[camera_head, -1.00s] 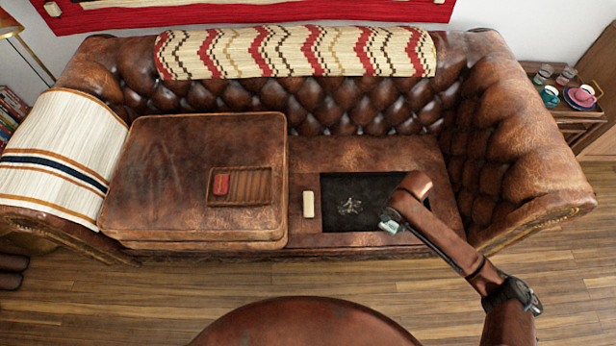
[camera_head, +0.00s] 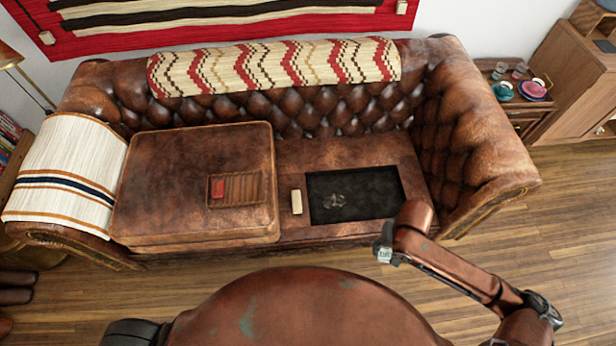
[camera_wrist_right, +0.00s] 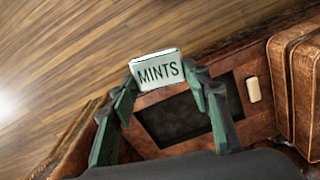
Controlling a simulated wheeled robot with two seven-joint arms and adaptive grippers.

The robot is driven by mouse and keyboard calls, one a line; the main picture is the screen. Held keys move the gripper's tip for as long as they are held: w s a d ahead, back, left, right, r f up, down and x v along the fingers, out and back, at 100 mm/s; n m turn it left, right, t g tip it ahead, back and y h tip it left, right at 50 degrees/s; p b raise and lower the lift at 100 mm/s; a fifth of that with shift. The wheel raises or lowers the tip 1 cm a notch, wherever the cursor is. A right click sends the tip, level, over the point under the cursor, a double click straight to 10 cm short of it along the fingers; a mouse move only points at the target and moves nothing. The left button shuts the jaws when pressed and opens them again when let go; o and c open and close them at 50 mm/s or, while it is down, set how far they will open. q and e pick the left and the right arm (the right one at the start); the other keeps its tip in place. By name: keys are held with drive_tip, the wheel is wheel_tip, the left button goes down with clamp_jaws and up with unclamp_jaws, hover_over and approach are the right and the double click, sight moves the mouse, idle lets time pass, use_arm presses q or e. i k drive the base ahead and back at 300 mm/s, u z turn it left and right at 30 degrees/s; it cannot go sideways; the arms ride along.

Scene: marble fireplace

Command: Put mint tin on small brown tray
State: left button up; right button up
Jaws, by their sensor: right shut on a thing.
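The mint tin, a small pale tin marked "MINTS" (camera_wrist_right: 158,70), is between the fingertips of my right gripper (camera_wrist_right: 160,86), which is shut on it. In the head view my right gripper (camera_head: 384,250) holds the tin (camera_head: 384,256) in front of the sofa's front edge, to the right of centre. The small brown tray (camera_head: 256,189), slatted, lies on the raised left seat cushion, well to the left of the gripper. A small red item (camera_head: 218,188) sits at its left end. My left gripper is not in view.
The leather sofa (camera_head: 460,150) has a high back and arms. Bare cushion (camera_head: 160,190) surrounds the brown tray.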

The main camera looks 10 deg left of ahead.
sight(234, 191)
drive_tip(key=z, duration=2.45)
drive_tip(key=k, duration=2.35)
drive_tip(key=u, duration=2.7)
drive_tip(key=i, duration=1.05)
